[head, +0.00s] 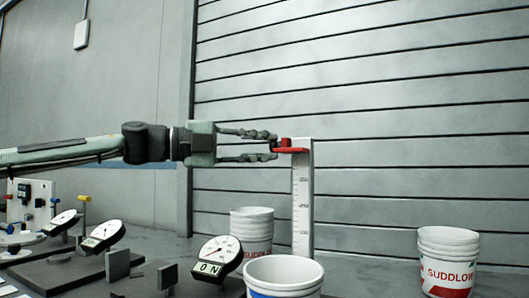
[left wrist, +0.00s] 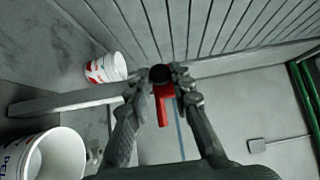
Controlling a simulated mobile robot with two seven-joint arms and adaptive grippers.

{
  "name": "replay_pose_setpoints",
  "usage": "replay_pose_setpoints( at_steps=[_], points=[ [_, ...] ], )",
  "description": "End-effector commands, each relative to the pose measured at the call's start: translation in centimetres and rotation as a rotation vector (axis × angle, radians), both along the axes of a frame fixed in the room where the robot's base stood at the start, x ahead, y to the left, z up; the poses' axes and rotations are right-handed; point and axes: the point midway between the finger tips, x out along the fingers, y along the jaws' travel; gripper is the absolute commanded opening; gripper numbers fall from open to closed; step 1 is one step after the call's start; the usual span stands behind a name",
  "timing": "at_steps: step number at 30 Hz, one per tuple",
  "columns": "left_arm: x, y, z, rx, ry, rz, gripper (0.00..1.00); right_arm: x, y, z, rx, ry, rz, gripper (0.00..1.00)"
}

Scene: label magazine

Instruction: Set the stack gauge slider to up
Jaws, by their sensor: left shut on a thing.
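The stack gauge is a tall white upright post (head: 303,200) with scale marks, standing on the table right of centre. Its red slider (head: 290,150) sits near the top of the post and sticks out to the left. My left gripper (head: 274,145) reaches in from the left at that height, with its fingertips at the slider. In the left wrist view the fingers (left wrist: 163,80) are closed on the slider's dark knob, and the red part of the slider (left wrist: 164,110) shows between them. The post (left wrist: 70,102) also shows in that view. My right gripper is in neither view.
A white bucket stack (head: 252,222) stands behind and left of the post, another white bucket (head: 284,272) in front, and a third stack (head: 448,255) at the right. Dial gauges (head: 219,250) and a small panel (head: 32,203) stand at the left. A slatted wall is behind.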

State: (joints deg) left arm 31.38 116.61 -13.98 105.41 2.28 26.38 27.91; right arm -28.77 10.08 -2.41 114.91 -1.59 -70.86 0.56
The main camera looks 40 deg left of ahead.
Motion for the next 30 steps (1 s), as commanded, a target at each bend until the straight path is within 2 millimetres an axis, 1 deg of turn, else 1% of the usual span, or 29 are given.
replay_pose_setpoints(
  at_steps=[1, 6, 14, 15, 19, 30],
  points=[
    [0.0, 0.09, 0.41, -0.001, -0.002, 0.003, 0.0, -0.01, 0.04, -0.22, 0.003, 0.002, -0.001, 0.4],
    [-0.04, 0.11, 0.66, -0.001, -0.004, 0.004, 0.0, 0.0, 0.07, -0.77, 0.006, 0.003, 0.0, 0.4],
    [-0.06, 0.17, 0.86, -0.003, -0.007, 0.006, 0.0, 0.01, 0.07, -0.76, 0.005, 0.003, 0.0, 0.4],
    [-0.07, 0.18, 0.9, -0.003, -0.009, 0.006, 0.25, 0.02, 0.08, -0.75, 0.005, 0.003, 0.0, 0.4],
    [-0.06, 0.18, 0.84, -0.003, -0.006, 0.005, 0.41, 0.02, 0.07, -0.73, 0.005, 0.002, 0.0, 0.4],
    [-0.27, 0.18, 0.59, 0.0, -0.004, 0.002, 0.42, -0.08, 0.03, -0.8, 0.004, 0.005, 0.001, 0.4]
  ],
)
